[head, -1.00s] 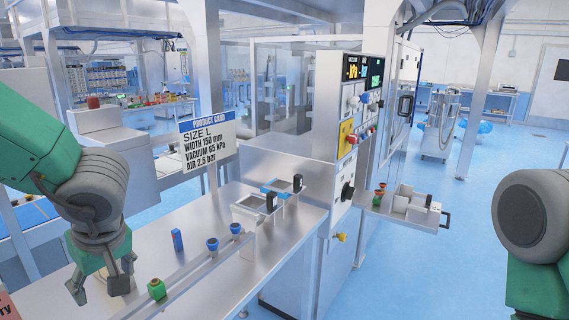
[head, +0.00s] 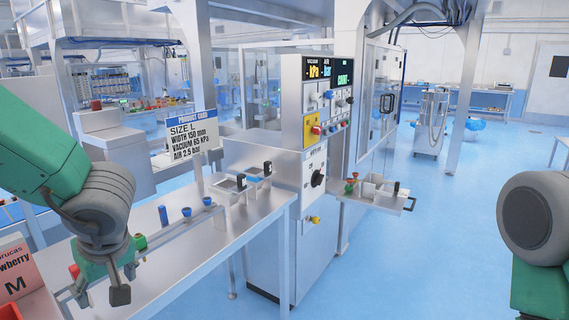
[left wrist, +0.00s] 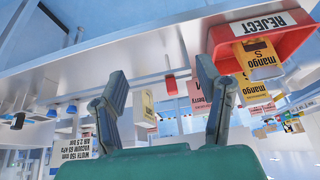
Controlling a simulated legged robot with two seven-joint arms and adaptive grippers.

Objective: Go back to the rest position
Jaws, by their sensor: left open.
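My left gripper (head: 98,292) hangs at the lower left of the head view, fingers pointing down, over the near end of the steel bench (head: 185,275). It is open. In the left wrist view its two fingers (left wrist: 160,78) stand wide apart with nothing held between them. Part of my right arm shows at the right edge of the head view; its gripper is out of sight.
A product card (head: 192,137) reads SIZE L. Blue nozzles (head: 206,201) and a blue cylinder (head: 163,215) stand on the bench. The control machine (head: 318,130) stands beyond. A red REJECT bin (left wrist: 225,40) holds mango pouches.

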